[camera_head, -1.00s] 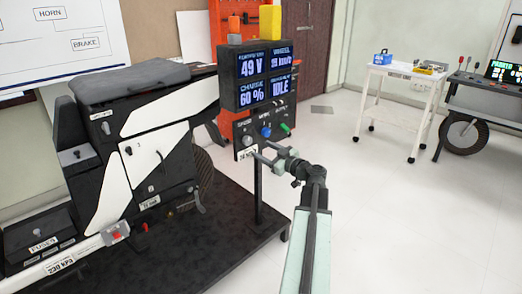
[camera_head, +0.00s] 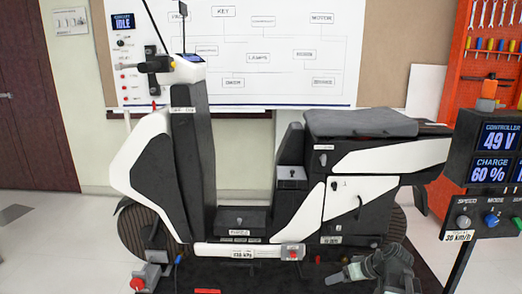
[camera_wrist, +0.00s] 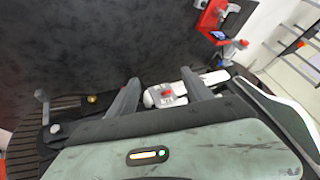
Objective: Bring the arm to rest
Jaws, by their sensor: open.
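My gripper (camera_head: 340,272) is low at the bottom right of the head view, in front of the scooter's lower side, with my arm bent behind it. In the wrist view my gripper (camera_wrist: 160,92) shows two grey fingers spread apart. Nothing is held between them. The lower part of my arm is cut off by the head view's bottom edge.
The black and white scooter rig (camera_head: 200,150) fills the middle, on a dark platform (camera_head: 240,275). A whiteboard (camera_head: 300,50) and red tool panel (camera_head: 475,75) are behind.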

